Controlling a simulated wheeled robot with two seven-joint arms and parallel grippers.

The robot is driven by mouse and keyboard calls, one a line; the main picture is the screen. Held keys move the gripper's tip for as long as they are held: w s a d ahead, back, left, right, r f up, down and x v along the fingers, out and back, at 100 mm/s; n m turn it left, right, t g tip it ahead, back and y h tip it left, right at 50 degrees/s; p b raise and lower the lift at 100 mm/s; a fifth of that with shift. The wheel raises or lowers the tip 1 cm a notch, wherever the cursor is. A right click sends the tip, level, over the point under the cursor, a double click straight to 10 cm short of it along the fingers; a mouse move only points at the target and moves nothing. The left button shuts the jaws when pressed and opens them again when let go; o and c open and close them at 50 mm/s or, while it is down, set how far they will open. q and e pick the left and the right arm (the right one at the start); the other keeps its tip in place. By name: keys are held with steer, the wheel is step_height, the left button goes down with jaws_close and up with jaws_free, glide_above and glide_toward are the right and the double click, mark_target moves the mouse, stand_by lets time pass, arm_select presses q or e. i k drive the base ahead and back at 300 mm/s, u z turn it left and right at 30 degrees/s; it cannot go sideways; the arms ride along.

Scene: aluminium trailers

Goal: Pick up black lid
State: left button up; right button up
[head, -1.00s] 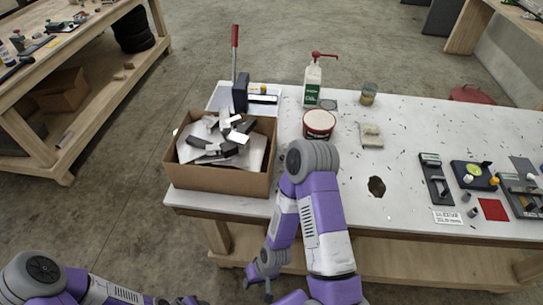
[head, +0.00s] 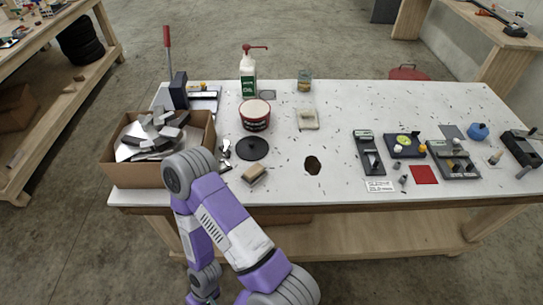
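The black lid (head: 252,148) is a flat round disc with a small raised middle, lying on the white tabletop in the head view. It lies just in front of the red-and-white tub (head: 255,116) and to the right of the cardboard box. Nothing touches it from above. My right arm bends over the table's front edge, left of and nearer than the lid. Its wrist hangs down in front of the table at the bottom of the picture, and I cannot see its gripper. My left gripper is out of view.
The cardboard box (head: 158,175) full of grey parts stands at the table's left end. A brown block (head: 255,173) and small metal pieces lie beside the lid. A green-and-white oil bottle (head: 248,78) stands behind.

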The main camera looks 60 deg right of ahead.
mark_target(250, 148)
steer(key=k, duration=0.45)
steer(key=z, duration=0.8)
